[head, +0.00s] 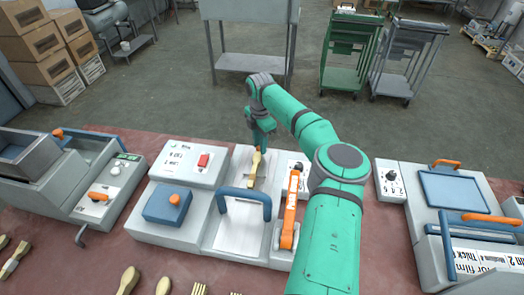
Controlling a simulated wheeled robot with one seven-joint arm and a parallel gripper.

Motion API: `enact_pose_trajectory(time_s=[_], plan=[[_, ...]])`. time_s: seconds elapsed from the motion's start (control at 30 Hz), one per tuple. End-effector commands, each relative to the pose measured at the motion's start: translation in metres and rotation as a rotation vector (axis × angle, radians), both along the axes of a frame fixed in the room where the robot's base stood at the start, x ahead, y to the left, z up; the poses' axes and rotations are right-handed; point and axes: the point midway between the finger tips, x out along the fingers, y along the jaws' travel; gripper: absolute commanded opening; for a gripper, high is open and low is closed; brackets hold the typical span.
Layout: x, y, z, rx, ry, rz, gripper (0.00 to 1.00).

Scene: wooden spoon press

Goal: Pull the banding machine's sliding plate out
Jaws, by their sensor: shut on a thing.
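The middle machine (172,215) is a light grey block with a red button and a blue box with an orange knob. A pale flat plate (238,236) lies in its central channel, under an arched blue handle (245,194). I cannot tell from its markings whether this is the banding machine. My gripper (258,150) is behind the blue handle, over the back of the channel, pointing down. It is shut on a yellowish wooden piece (256,165), which looks like a spoon and hangs below the fingers. Its lower end is close to the channel; contact is unclear.
An orange lever (290,208) stands right of the channel, close to my arm. Other machines stand left (98,200) and right (456,215). Wooden spoons and forks (128,280) lie along the front of the reddish table (92,262). Carts (345,50) stand behind.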

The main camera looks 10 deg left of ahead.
Motion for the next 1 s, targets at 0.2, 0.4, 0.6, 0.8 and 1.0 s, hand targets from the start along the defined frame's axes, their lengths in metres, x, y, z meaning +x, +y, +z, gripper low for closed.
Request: enact_pose_trajectory(time_s=[0.2,0.4,0.6,0.8,1.0], plan=[[0.016,0.000,0.000,-0.006,-0.002,-0.001,0.00],[0.022,0.001,0.000,-0.006,-0.002,0.003,0.00],[0.024,0.000,0.001,-0.005,-0.007,0.001,0.00],[0.025,-0.001,0.001,-0.004,-0.009,0.000,0.00],[0.024,-0.001,0.001,-0.004,-0.006,0.000,0.43]])
